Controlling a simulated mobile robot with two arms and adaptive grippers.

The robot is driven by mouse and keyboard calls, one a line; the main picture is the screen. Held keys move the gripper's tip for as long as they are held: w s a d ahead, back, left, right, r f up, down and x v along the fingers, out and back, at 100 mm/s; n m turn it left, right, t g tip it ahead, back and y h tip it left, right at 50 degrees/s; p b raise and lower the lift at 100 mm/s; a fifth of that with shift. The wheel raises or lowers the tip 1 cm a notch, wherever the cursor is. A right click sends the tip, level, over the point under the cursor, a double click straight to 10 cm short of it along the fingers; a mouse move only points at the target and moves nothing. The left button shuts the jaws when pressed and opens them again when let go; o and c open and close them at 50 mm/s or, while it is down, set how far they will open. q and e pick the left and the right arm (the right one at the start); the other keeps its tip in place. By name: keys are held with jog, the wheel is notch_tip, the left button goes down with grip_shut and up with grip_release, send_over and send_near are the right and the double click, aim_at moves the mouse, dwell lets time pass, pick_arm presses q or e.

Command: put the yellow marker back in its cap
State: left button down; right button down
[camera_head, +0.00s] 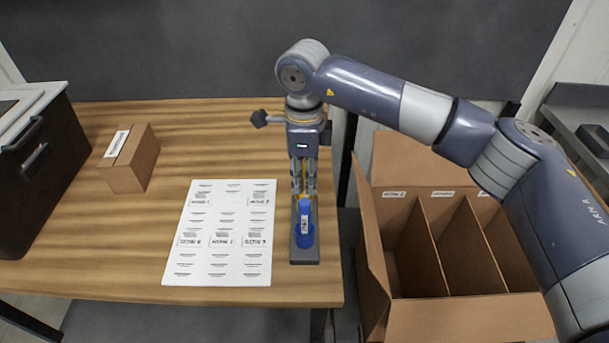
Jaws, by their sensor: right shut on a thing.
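My right gripper (303,186) points straight down over the right edge of the table and is shut on the yellow marker (304,183). Only a thin yellow strip of the marker shows between the fingers. Just in front of it, a blue marker (305,228) with a white label stands on a narrow dark grey holder (305,257). The yellow marker's lower end is hidden behind the blue one, and I cannot make out its cap or whether the two touch. My left gripper is not in view.
A printed white sheet (222,262) lies left of the holder on the wooden table (120,270). A small cardboard box (131,165) and a dark crate (40,170) stand further left. An open divided carton (455,318) stands off the table's right side.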

jog(key=shift+f, duration=0.2)
jog(key=c, duration=1.4)
grip_release()
jog(key=shift+c, duration=0.2)
